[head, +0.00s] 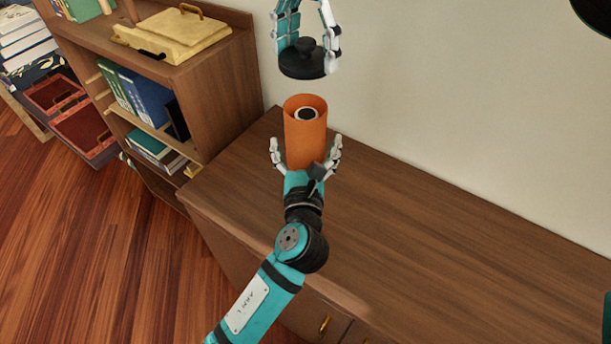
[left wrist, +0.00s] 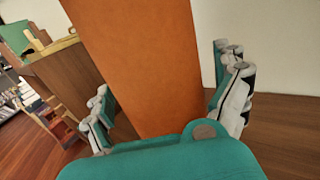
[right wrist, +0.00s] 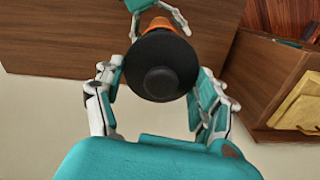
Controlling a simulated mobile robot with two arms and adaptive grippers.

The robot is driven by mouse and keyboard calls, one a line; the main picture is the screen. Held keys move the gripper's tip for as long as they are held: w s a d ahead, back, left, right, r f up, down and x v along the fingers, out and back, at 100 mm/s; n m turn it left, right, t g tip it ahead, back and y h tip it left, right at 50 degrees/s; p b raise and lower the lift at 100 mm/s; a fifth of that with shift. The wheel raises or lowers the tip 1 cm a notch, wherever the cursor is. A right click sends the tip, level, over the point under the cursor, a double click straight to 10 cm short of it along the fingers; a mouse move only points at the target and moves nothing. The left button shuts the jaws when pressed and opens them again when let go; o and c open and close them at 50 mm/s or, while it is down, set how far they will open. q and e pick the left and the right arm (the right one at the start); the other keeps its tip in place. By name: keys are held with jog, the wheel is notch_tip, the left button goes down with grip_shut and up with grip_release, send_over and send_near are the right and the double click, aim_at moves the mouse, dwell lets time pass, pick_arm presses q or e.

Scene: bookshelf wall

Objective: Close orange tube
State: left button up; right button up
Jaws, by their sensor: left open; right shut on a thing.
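The orange tube (head: 306,130) stands upright on the wooden cabinet top, its top end open. A round white-and-dark end shows inside it. My left gripper (head: 306,158) is open, its fingers on either side of the tube; the left wrist view shows the tube (left wrist: 145,60) between the spread fingers (left wrist: 165,100). My right gripper (head: 306,40) is shut on a black round cap (head: 303,64) with a knob, above the tube and apart from it. In the right wrist view the cap (right wrist: 160,68) hides most of the tube (right wrist: 160,22).
The cabinet top (head: 420,240) is clear to the right of the tube. A wooden bookshelf (head: 215,75) with several books stands at the left, a yellow box (head: 172,38) on top. The pale wall (head: 480,110) is close behind the tube.

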pick_arm(q)
jog(key=c, duration=1.8)
jog(key=shift+o, duration=0.2)
pick_arm(e)
jog(key=shift+f, duration=2.45)
jog(key=shift+f, duration=0.85)
jog(key=shift+f, duration=0.65)
jog(key=o, duration=1)
